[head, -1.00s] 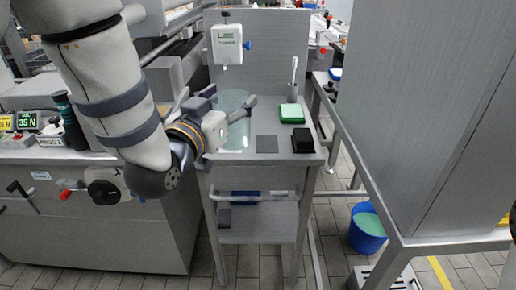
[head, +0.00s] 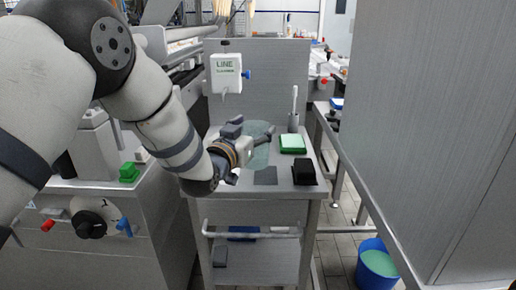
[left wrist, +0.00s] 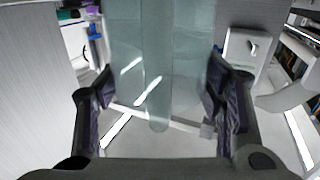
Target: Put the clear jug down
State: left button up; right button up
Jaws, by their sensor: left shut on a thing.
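The clear jug (head: 259,157) is a see-through, pale green vessel over the left part of the steel stand's top (head: 283,183). My left gripper (head: 252,137) reaches it from the left, with its fingers around its sides. In the left wrist view the jug (left wrist: 160,55) fills the space between the two dark finger pads of the left gripper (left wrist: 160,95). The gripper is shut on it. The jug looks upright, and its base is partly hidden by the gripper. I cannot tell whether it touches the top. My right gripper is not in view.
A brush in a holder (head: 293,122) stands behind. A cleaner dispenser (head: 226,73) hangs on the back panel. A tall steel cabinet (head: 425,120) is at right.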

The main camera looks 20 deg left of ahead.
pick_arm(q)
jog(key=shift+w+d+f, duration=0.15)
jog(key=shift+w+f, duration=0.35)
jog(key=shift+f, duration=0.1)
notch_tip(320, 180, down, 3)
jog(key=shift+w+f+b, duration=0.1)
jog(key=shift+f+b, duration=0.05)
jog(key=shift+b, duration=0.15)
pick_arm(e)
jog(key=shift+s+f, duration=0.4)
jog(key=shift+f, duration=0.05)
pick_arm(q)
jog(key=o, duration=1.9)
